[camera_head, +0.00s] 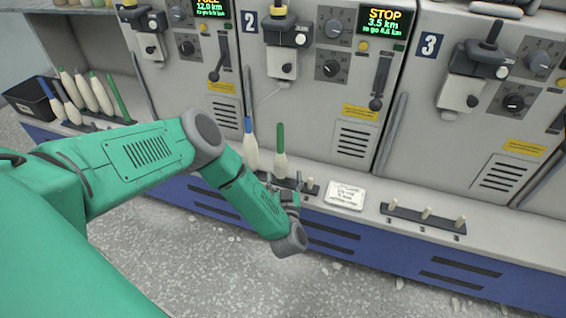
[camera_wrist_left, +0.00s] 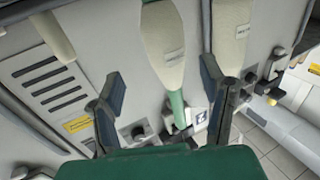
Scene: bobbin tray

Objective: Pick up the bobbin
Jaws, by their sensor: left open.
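Two cream bobbins stand upright on the ledge in front of machine 2 in the head view: one with a green top (camera_head: 281,160) and one with a blue top (camera_head: 251,155) to its left. My left gripper (camera_head: 284,184) is low in front of the green-topped bobbin. In the left wrist view my left gripper (camera_wrist_left: 160,74) has its two fingers spread wide. The green-topped bobbin (camera_wrist_left: 163,45) shows between and beyond them, with no visible grip on it. Another bobbin (camera_wrist_left: 231,30) is at the right, partly behind the right finger. My right gripper is not in view.
An empty peg (camera_head: 311,186) is right of the bobbins, then a white card (camera_head: 345,195). A dark rail with several empty pegs (camera_head: 426,213) lies before machine 3. Several bobbins (camera_head: 85,92) and a black bin (camera_head: 30,101) are at left. Machine fronts rise behind the ledge.

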